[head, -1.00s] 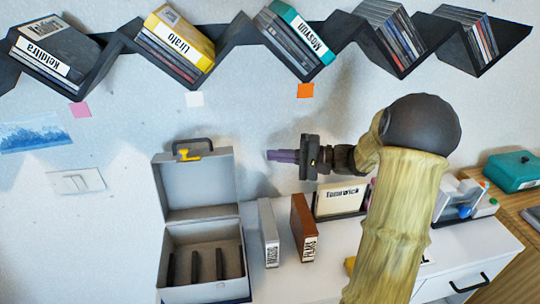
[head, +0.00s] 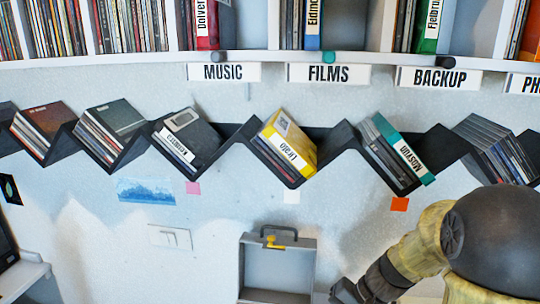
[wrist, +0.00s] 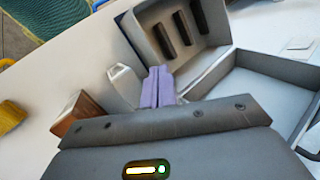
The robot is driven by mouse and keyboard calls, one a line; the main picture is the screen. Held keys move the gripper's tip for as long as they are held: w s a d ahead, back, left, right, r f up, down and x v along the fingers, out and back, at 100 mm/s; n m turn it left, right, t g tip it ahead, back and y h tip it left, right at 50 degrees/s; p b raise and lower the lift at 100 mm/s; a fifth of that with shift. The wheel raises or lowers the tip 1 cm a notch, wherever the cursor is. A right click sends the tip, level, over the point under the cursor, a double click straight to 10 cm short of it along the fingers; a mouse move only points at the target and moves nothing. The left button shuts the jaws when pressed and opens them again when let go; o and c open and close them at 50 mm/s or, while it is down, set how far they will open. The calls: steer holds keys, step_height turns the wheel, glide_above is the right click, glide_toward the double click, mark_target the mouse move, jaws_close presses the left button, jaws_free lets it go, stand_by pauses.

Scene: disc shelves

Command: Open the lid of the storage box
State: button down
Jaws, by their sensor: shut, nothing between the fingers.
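The storage box is grey, with its lid (head: 278,272) raised upright against the wall in the head view. The lid has a dark handle (head: 279,233) and a yellow latch (head: 274,243). The head view cuts off the box's lower part. In the wrist view the box (wrist: 207,72) is open with dark dividers inside, and its lid (wrist: 268,95) is swung away from it. My gripper's purple fingers (wrist: 158,84) are shut and empty, apart from the lid, over the area beside the box. In the head view the fingers are not clearly visible.
A light case (wrist: 124,84) and a brown case (wrist: 78,112) stand beside the box on the white table (wrist: 60,75). Zigzag disc shelves (head: 235,150) run along the wall, below a labelled upper shelf (head: 270,62). Table room beyond the cases looks free.

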steer(key=s+d+r+n+t+h+p, duration=0.1)
steer(key=s+r+n+t+h+p, duration=0.1)
steer(key=s+r+n+h+p, duration=0.2)
steer(key=s+h, duration=0.1)
steer(key=h, duration=0.1)
steer(key=shift+d+n+h, duration=0.3)
steer(key=shift+r, duration=0.1)
steer(key=c, duration=1.6)
jaws_free()
steer(key=shift+o, duration=0.4)
steer(key=shift+w+d, duration=0.1)
